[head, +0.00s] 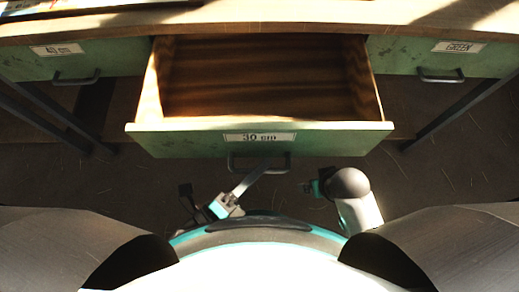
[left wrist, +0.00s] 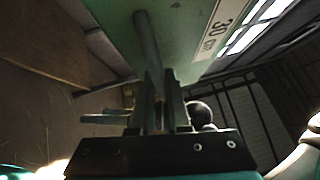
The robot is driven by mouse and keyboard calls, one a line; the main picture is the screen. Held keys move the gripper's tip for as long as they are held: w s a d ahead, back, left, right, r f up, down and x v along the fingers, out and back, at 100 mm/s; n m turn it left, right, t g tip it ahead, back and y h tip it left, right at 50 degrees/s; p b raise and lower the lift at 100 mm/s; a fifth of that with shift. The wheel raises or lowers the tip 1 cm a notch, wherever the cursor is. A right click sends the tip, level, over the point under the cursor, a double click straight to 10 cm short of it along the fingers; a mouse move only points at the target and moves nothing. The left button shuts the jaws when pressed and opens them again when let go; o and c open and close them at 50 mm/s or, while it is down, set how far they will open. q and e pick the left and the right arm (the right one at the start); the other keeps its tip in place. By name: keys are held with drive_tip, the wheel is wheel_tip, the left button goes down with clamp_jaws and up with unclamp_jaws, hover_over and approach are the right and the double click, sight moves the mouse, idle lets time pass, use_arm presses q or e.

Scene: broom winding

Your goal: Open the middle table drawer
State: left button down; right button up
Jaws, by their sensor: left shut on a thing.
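The middle table drawer (head: 325,139) has a green front marked "30 cm" and is pulled well out, its wooden inside showing bare. Its dark handle (head: 284,162) is on the front below the label. My left gripper (head: 258,172) reaches up to the handle from below and is shut on it. In the left wrist view the handle bar (left wrist: 147,42) runs down between the two fingers (left wrist: 159,100), beside the green drawer front (left wrist: 185,30). My right gripper (head: 308,188) is to the right, apart from the handle; its fingers are too small to read.
A green drawer (head: 25,66) marked "40 cm" is shut at the left, and one marked "GREEN" (head: 437,62) is shut at the right. The wooden table top (head: 260,20) lies behind. Dark table legs (head: 460,112) stand at both sides. The open drawer overhangs the floor close to my body.

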use_arm(q)
drive_tip(key=c, duration=0.9)
unclamp_jaws()
drive_tip(key=shift+s+a, duration=0.1)
drive_tip(key=shift+s, duration=0.05)
drive_tip(key=p+v, duration=0.1)
drive_tip(key=v, duration=1.4)
use_arm(e)
drive_tip(key=shift+s+d+f, duration=0.1)
drive_tip(key=shift+s+f, duration=0.15)
drive_tip(key=shift+f, duration=0.25)
drive_tip(key=shift+s+f, duration=0.2)
drive_tip(key=shift+f, duration=0.3)
drive_tip(key=shift+s, duration=0.15)
